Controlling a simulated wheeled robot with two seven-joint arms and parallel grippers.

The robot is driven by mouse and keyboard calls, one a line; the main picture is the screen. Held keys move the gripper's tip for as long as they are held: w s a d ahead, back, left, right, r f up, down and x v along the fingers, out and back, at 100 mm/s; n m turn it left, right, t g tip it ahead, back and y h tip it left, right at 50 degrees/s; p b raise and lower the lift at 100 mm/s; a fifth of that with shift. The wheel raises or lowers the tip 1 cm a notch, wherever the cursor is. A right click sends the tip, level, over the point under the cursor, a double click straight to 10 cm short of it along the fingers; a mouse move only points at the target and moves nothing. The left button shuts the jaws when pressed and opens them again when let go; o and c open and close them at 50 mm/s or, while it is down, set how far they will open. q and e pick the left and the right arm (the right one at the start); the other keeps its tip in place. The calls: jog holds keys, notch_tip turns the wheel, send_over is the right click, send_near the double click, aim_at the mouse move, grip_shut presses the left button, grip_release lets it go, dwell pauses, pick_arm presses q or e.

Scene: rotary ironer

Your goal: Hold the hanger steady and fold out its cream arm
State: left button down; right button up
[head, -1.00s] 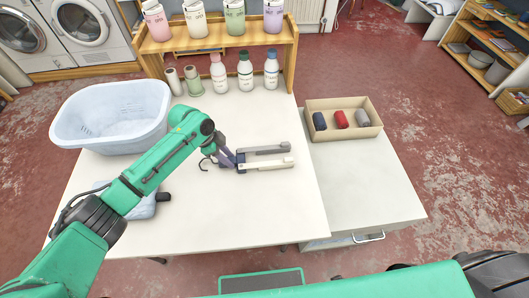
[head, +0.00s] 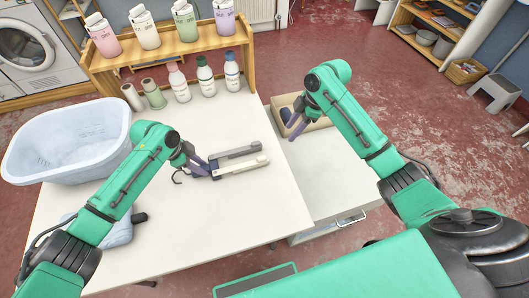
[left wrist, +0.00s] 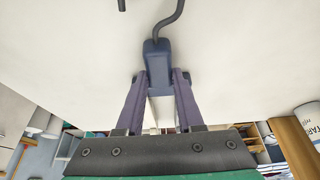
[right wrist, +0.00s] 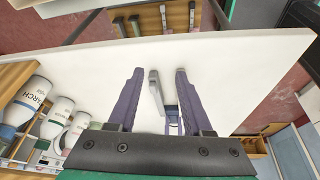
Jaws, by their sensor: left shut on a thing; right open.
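The hanger lies flat on the white table, with its dark blue hub (left wrist: 157,62), a black hook (head: 180,177) to the left, a grey arm (head: 236,152) and a cream arm (head: 243,167). Both arms point right, side by side with a narrow gap. My left gripper (head: 205,168) is shut on the hub; its fingers clasp the hub's two sides in the left wrist view (left wrist: 158,80). My right gripper (head: 293,130) is open and empty, right of the hanger, in front of the box. A hanger arm shows between its fingers, further off, in the right wrist view (right wrist: 156,90).
A cardboard box (head: 322,123), partly hidden by my right gripper, stands on the lower side cabinet (head: 325,180). A pale blue basket (head: 70,140) is at the left. Several bottles (head: 205,75) stand before the wooden shelf at the back. The table in front of the hanger is clear.

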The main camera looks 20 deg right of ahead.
aim_at(263, 157)
jog(key=s+a+r+n+g, duration=0.2)
jog(key=s+a+r+n, duration=0.1)
jog(key=a+r, duration=0.25)
jog(key=shift+t, duration=0.3)
jog(key=x, duration=1.2)
jog(key=shift+w+a, duration=0.15)
jog(key=shift+w, duration=0.1)
jog(key=shift+c, duration=0.3)
jog(key=shift+y, duration=0.3)
grip_shut()
